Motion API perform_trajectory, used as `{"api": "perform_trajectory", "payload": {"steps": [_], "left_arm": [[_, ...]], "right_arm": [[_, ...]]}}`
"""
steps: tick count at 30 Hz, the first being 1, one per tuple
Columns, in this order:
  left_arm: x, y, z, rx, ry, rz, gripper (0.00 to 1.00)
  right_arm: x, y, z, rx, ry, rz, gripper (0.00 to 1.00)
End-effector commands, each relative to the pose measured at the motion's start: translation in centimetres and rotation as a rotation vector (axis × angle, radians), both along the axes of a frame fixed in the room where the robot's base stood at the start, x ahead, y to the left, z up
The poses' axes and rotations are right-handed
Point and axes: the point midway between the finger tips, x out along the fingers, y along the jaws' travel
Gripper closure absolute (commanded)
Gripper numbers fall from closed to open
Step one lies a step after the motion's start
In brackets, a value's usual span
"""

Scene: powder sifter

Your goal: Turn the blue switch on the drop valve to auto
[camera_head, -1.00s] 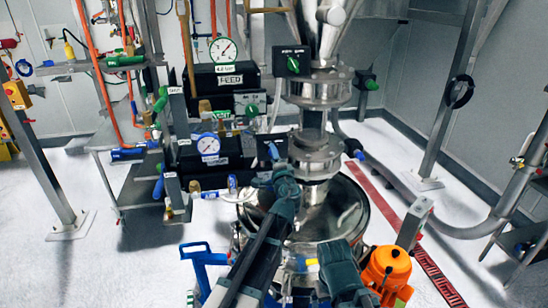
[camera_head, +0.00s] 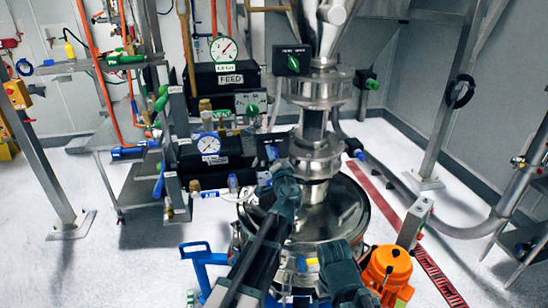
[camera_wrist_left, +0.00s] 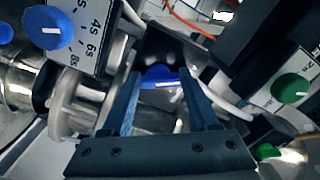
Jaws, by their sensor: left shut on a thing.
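The blue switch (camera_wrist_left: 158,76) shows in the left wrist view, in front of a dark box, between my left fingertips. A pale marker stripe shows on it, but the auto label cannot be read. My left gripper (camera_wrist_left: 160,82) is shut on this switch, one finger on each side. In the head view my left gripper (camera_head: 275,173) is just below the dark valve box (camera_head: 271,148) beside the steel column; the switch is largely hidden there. My right arm's end (camera_head: 340,262) is low in the head view, and its jaws cannot be made out.
Another blue knob (camera_wrist_left: 50,27) with time marks is at the wrist view's upper left. A green knob (camera_wrist_left: 290,89) is at its right. Gauges and a FEED box (camera_head: 230,79) stand left of the steel column (camera_head: 315,120). An orange unit (camera_head: 388,268) is beside my right arm.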

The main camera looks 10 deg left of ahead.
Motion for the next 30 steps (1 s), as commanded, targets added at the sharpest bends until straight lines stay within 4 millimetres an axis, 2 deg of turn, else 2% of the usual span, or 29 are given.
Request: {"api": "perform_trajectory", "payload": {"steps": [8,9,14,23,26,30], "left_arm": [[-0.1,0.0,-0.1,-0.005,0.001,0.0,0.95],[-0.1,0.0,-0.1,-0.005,0.001,0.0,0.38],[-0.1,0.0,-0.1,-0.002,0.0,-0.001,0.09],[-0.2,-0.1,0.0,-0.001,0.0,-0.001,0.09],[-1.0,-0.4,0.0,0.0,0.0,-0.001,0.09],[-3.4,-1.2,0.0,0.0,0.001,-0.002,0.09]], "right_arm": [[0.0,0.0,-0.1,0.0,0.0,0.0,0.09],[0.0,0.0,-0.1,0.0,0.0,0.0,0.09],[0.0,0.0,-0.1,0.0,0.0,0.0,0.09],[0.0,0.0,0.0,0.0,0.0,0.0,0.09],[0.0,0.0,0.0,0.0,0.0,0.0,0.09],[0.0,0.0,0.0,0.0,0.0,0.0,0.09]]}}
